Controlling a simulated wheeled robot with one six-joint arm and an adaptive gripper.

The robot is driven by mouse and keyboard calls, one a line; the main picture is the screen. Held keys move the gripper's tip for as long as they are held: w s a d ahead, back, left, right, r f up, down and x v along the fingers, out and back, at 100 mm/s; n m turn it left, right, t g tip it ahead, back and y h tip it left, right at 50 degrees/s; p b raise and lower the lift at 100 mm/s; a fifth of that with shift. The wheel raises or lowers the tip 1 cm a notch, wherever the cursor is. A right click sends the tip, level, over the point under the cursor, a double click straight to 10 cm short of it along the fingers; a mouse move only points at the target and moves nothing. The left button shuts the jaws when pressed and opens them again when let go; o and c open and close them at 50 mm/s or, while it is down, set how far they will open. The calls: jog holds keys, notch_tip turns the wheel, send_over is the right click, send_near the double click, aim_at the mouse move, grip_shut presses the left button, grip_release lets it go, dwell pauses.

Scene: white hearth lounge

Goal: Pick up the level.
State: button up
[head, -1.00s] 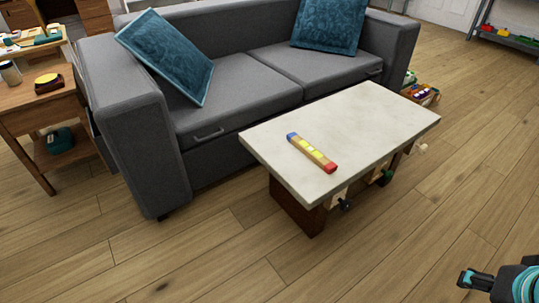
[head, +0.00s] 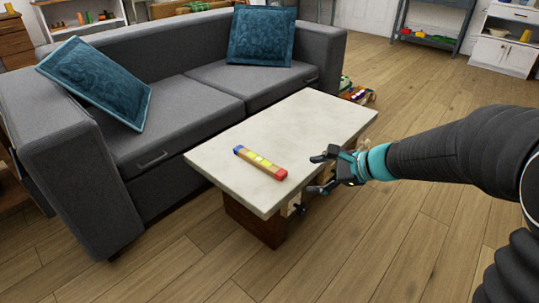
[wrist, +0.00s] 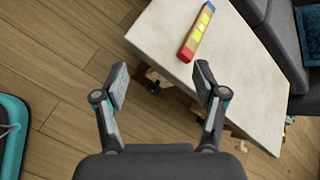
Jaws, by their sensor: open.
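The level (head: 260,162) is a short bar with a blue end, a red end and yellow parts between wooden-coloured ones. It lies flat on the pale top of the low table (head: 325,120), near its front left part. In the wrist view the level (wrist: 198,32) shows beyond the fingertips, at the upper right. My gripper (head: 318,174) is open and empty, to the right of the level and apart from it, by the table's front edge. In the wrist view my gripper (wrist: 160,80) has its two fingers spread, with floor and table edge between them.
A grey sofa (head: 190,117) with two blue cushions (head: 262,36) stands close behind the table. Knobs or small items (head: 298,209) show under the tabletop's front edge. The rest of the tabletop is bare. Wooden floor lies open in front and to the right.

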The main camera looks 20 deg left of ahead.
aim_at(273, 167)
jog(key=w+a+f+m+t, duration=0.1)
jog(key=w+a+f+m, duration=0.2)
jog(key=w+a+f, duration=0.1)
jog(key=w+a+f+m+y+b, duration=0.1)
jog(key=w+a+f+m, duration=0.2)
jog(key=w+a+f, duration=0.1)
jog(key=w+a+f+m+t+y, duration=0.1)
jog(key=w+a+f+m, duration=0.1)
jog(key=w+a+f, duration=0.2)
jog(key=shift+w+a+f+m+t, duration=0.15)
jog(key=shift+w+f+m, duration=0.05)
jog(key=shift+w+f, duration=0.45)
jog(key=shift+w+a+f+m+t, duration=0.1)
jog(key=shift+w+f+m+t, duration=0.1)
jog(key=shift+w+f, duration=0.4)
jog(key=shift+r+x, duration=0.15)
jog(key=shift+x, duration=1.35)
jog(key=shift+r+x, duration=0.1)
jog(key=shift+x, duration=1.45)
jog(key=shift+w, duration=0.1)
grip_shut()
